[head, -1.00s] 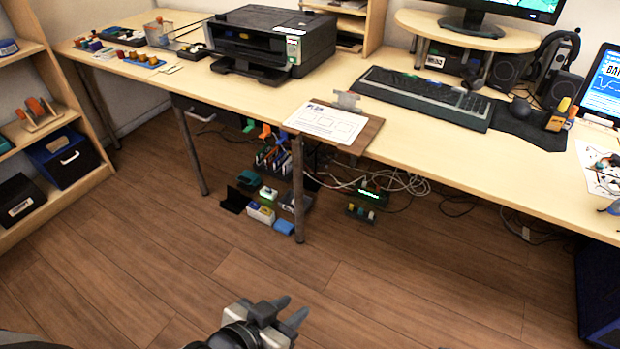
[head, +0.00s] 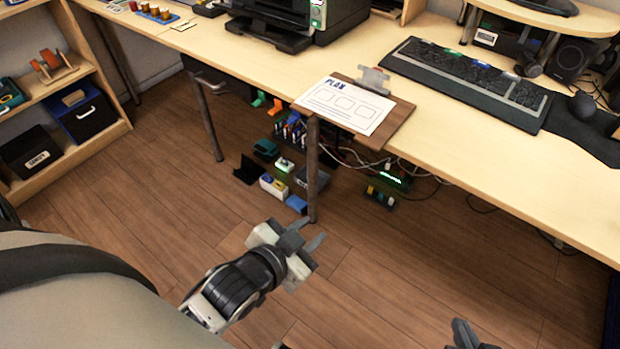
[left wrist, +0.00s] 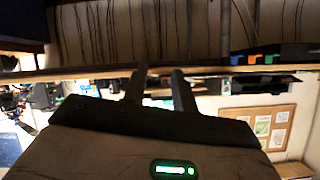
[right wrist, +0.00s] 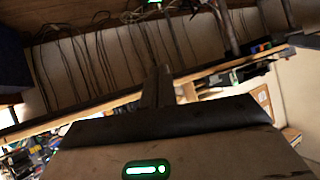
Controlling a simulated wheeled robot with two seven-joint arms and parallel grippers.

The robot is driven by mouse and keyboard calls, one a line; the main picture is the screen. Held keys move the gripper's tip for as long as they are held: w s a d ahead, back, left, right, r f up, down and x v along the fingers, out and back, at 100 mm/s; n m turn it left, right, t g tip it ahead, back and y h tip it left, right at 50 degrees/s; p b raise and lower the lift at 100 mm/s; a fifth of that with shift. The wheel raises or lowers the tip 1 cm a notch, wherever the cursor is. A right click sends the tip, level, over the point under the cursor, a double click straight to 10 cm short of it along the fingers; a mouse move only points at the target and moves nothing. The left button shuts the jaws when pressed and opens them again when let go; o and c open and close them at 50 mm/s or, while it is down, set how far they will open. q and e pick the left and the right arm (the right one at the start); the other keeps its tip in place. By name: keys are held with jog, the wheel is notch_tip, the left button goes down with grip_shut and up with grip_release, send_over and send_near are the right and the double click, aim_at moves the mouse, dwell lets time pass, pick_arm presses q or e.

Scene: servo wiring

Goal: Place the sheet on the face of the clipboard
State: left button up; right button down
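The white sheet (head: 345,104), printed with "PLAN" and several boxes, lies at the desk's front edge in the head view. It covers much of the brown clipboard (head: 396,122) but is shifted left, leaving a strip of board bare on the right. The clipboard's metal clip (head: 373,80) is at the far end; I cannot tell whether it grips the sheet. My left gripper (head: 304,240) is empty, below and in front of the desk, its fingers apart, also in the left wrist view (left wrist: 160,86). My right gripper (head: 468,333) is at the bottom edge; its fingers look together in the right wrist view (right wrist: 158,86).
A keyboard (head: 468,80) lies right of the clipboard, and a printer (head: 290,18) stands behind left. A desk leg (head: 312,170) and hanging cables (head: 350,168) are below the desk edge. Bare desk (head: 490,155) lies to the right.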

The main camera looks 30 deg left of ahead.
pick_arm(q)
jog(key=w+a+r+m+t+y+b, duration=0.2)
jog(key=w+a+m+t+b, duration=0.3)
jog(key=w+m, duration=0.5)
jog(key=shift+r+m+t+y+b, duration=0.3)
jog(key=shift+m+y, duration=0.3)
jog(key=shift+m, duration=0.5)
